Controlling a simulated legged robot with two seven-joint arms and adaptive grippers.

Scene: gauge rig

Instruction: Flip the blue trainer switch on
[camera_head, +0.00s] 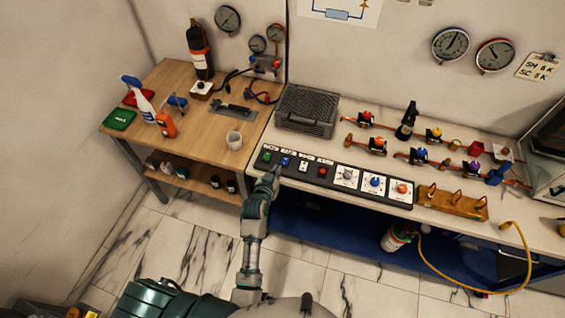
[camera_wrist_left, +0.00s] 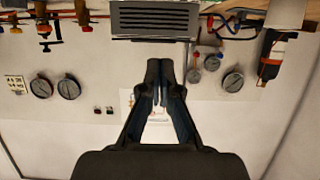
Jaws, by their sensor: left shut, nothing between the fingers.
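The blue trainer switch (camera_head: 285,161) is near the left end of a black control panel (camera_head: 330,187) on the front of the white counter. It stands between a green switch (camera_head: 267,156) and a white switch (camera_head: 303,166). My left gripper (camera_head: 275,171) is at the panel's front edge, just below and left of the blue switch. I cannot tell whether it touches the panel. In the left wrist view the gripper (camera_wrist_left: 160,68) has its fingertips together with nothing between them. The blue switch does not show there, and its lever position is too small to read. My right gripper is not in view.
A red switch (camera_head: 322,171) and several knobs are farther right on the panel. A grey vented box (camera_head: 307,110) stands behind it. Several valves line the counter to the right.

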